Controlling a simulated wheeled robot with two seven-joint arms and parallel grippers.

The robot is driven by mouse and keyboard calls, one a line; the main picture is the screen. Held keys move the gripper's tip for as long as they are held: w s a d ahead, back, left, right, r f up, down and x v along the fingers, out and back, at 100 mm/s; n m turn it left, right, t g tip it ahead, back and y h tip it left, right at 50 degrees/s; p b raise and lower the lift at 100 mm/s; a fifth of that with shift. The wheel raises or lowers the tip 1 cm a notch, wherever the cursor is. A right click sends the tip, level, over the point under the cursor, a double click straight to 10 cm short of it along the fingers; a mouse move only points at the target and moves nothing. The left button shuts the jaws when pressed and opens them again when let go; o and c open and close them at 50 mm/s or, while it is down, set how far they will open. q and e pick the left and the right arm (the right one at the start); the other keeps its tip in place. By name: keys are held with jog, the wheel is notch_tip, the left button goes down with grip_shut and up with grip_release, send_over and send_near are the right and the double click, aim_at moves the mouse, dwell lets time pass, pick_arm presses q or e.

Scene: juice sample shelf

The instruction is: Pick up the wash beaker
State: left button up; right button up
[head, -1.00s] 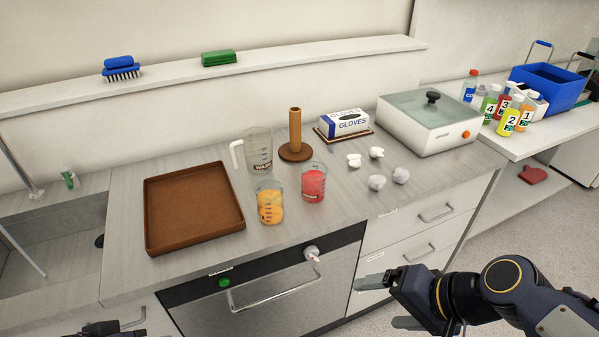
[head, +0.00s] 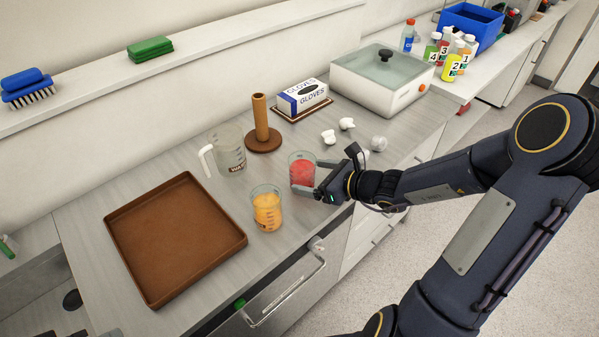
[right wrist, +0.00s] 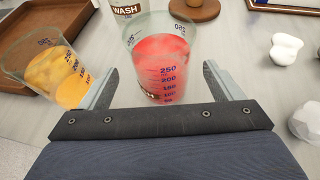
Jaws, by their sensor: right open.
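A clear jug with a white handle and a WASH label (head: 229,155) stands behind the beakers; its labelled lower part shows at the top of the right wrist view (right wrist: 126,6). A beaker of red liquid (head: 303,171) stands upright on the counter, also in the right wrist view (right wrist: 160,62), with a partly visible brown label. My right gripper (head: 316,186) is open at the red beaker, its fingers on either side in the right wrist view (right wrist: 158,85). Whether they touch it is unclear.
A beaker of orange liquid (head: 267,210) stands close left of the red one. A brown tray (head: 120,238) lies left. A wooden post (head: 261,118), gloves box (head: 303,95) and white lidded bath (head: 380,85) stand behind. Crumpled white pieces (head: 379,143) lie right.

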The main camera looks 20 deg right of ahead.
jog(key=x, duration=0.4)
jog(key=shift+w+f, duration=0.2)
jog(key=shift+f, duration=0.05)
jog(key=shift+d, duration=0.1)
jog(key=shift+c, duration=0.4)
jog(key=c, duration=1.1)
